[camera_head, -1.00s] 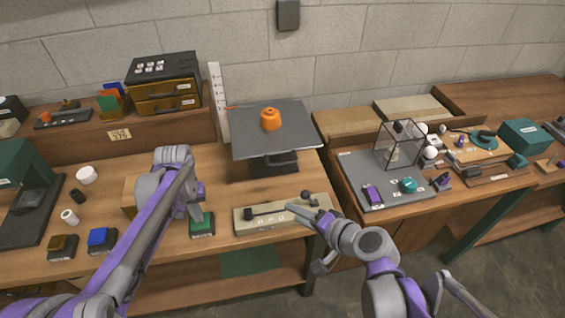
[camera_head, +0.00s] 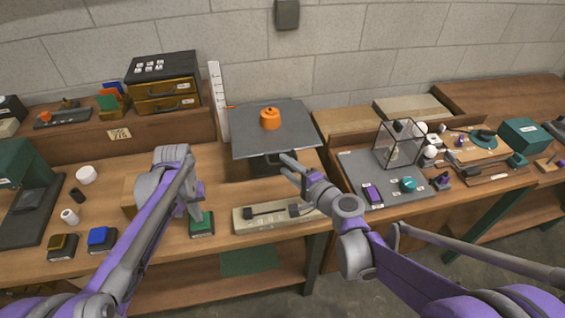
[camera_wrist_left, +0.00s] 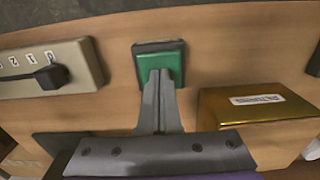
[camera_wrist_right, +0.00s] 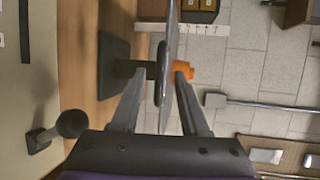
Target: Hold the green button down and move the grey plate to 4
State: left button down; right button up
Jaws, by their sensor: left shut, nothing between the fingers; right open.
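The grey plate (camera_head: 245,143) sits level on a dark stand with a dark handle (camera_wrist_right: 160,75) at its front. An orange knobbed weight (camera_head: 270,119) stands on it. A white scale (camera_head: 219,100) with an orange pointer (camera_head: 231,107) rises behind its left edge; its numbers are too small to read. The green button (camera_head: 202,226) is on the bench. My left gripper (camera_wrist_left: 158,76) is shut and empty, its tips on the button's green top (camera_wrist_left: 172,55). My right gripper (camera_head: 286,164) is open at the plate's front; in its wrist view the handle appears between the fingertips.
A pale slider box (camera_head: 275,225) with black knobs lies in front of the stand. A gold-topped block (camera_wrist_left: 255,104) is beside the green button. A blue button (camera_head: 101,238) sits further left. A glass case (camera_head: 400,147) stands on the right bench.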

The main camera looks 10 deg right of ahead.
jog(key=shift+x, duration=1.3)
jog(key=shift+s, duration=0.1)
grip_shut()
dwell(0.4)
